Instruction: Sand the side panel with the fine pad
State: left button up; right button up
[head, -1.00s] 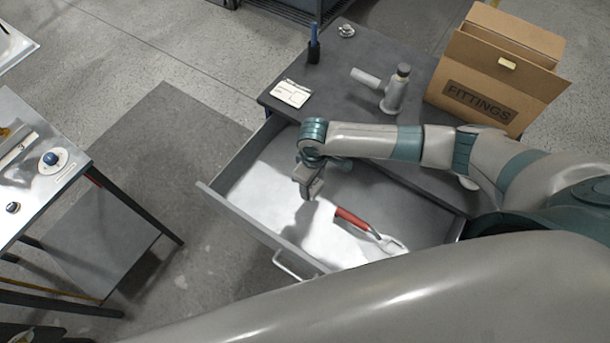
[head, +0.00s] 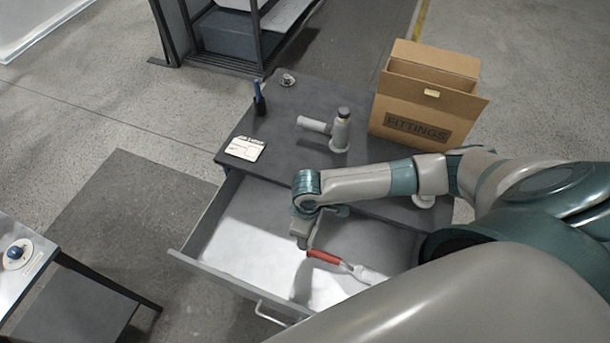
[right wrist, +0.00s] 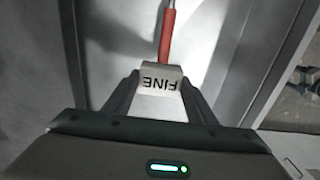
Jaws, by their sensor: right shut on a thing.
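My right gripper (head: 303,240) hangs over the open drawer (head: 188,262). In the right wrist view its two fingers (right wrist: 162,95) are shut on a small pale pad (right wrist: 161,70) marked FINE, whose lettering appears upside down. In the head view the pad is too small and too close to the gripper to make out. I cannot tell from these views how far it is above the drawer floor. A pale sheet-like surface (head: 35,22) shows at the top left; I cannot tell whether it is the side panel. My left gripper is out of view.
A red-handled tool (head: 323,257) lies in the drawer beside my right gripper. On the dark cabinet top are a card (head: 245,148), a pen holder (head: 260,105), a grey tool (head: 340,130) and a FITTINGS box (head: 415,120). A metal table (head: 15,290) stands at left.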

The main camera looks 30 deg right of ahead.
jog(key=shift+o, duration=0.7)
jog(key=shift+w+a+f+b, duration=0.1)
jog(key=shift+b, duration=0.5)
jog(key=shift+c, duration=0.2)
jog(key=m+b, duration=0.1)
jog(key=b, duration=0.1)
jog(key=a+m+b, duration=0.1)
jog(key=b, duration=0.2)
jog(key=w+r+m+b, duration=0.1)
jog(key=m+b, duration=0.1)
jog(key=b, duration=0.1)
jog(key=shift+a+r, duration=0.1)
jog(key=shift+a, duration=0.3)
jog(key=r+m+b, duration=0.1)
jog(key=b, duration=0.1)
jog(key=r+m+b, duration=0.1)
jog(key=b, duration=0.2)
jog(key=shift+s+m+b, duration=0.35)
jog(key=shift+m, duration=0.05)
jog(key=shift+s+r+m+b, duration=0.15)
jog(key=shift+r+m+b, duration=0.15)
jog(key=shift+m+b, duration=0.1)
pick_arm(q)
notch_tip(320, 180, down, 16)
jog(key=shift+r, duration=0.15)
pick_arm(e)
jog(key=shift+d+r, duration=0.1)
jog(key=shift+r, duration=0.05)
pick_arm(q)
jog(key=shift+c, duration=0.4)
